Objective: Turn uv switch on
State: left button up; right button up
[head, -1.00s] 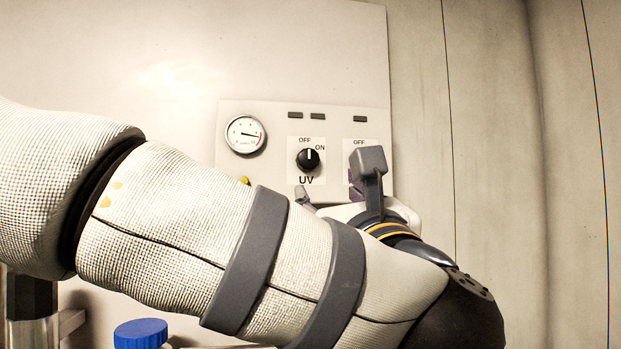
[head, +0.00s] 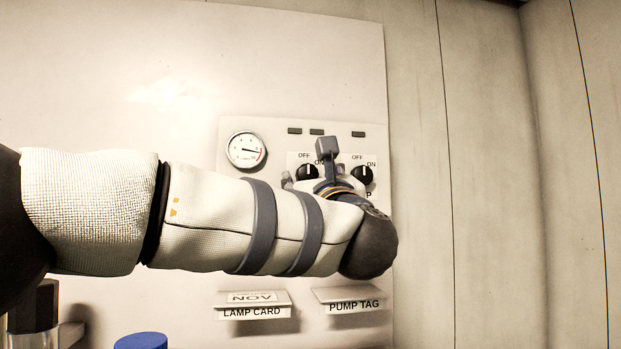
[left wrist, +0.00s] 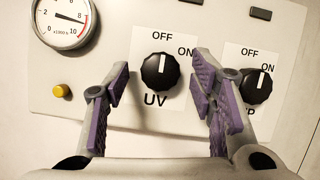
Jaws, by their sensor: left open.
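The UV switch is a round black knob (head: 307,173) on a pale panel, with OFF printed above it and ON to its upper right. In the left wrist view the UV knob (left wrist: 160,72) shows whole, its white mark pointing up toward OFF. My left gripper (left wrist: 162,76) is open, its purple-padded fingers on either side of the knob in that picture, with visible gaps. Whether the fingertips reach the knob's depth I cannot tell. In the head view my left gripper (head: 307,166) partly covers the UV label area. My right gripper is not in view.
A second black knob (head: 362,175) with OFF and ON sits close to the right. A pressure gauge (head: 246,150) and a yellow button (left wrist: 60,90) are to the left. Below are a LAMP CARD holder (head: 252,312) and a PUMP TAG holder (head: 354,307). A blue cap (head: 141,341) is at lower left.

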pick_arm(q)
jog(key=c, duration=1.1)
jog(key=shift+c, duration=0.2)
jog(key=shift+m, duration=0.3)
jog(key=m+h, duration=0.1)
jog(key=m, duration=0.1)
jog(key=m+h, duration=0.1)
jog(key=m, duration=0.2)
jog(key=m+h, duration=0.2)
jog(key=shift+a+m, duration=0.25)
jog(key=shift+m, duration=0.15)
jog(key=m+h, duration=0.1)
jog(key=m, duration=0.3)
jog(key=m+g+h, duration=0.1)
jog(key=m+h, duration=0.1)
jog(key=m, duration=0.1)
jog(key=shift+a+r+m+h, duration=0.15)
jog(key=shift+m+h, duration=0.15)
jog(key=shift+m, duration=0.1)
jog(key=shift+m+g, duration=0.3)
jog(key=o, duration=1.1)
jog(key=shift+o, duration=0.2)
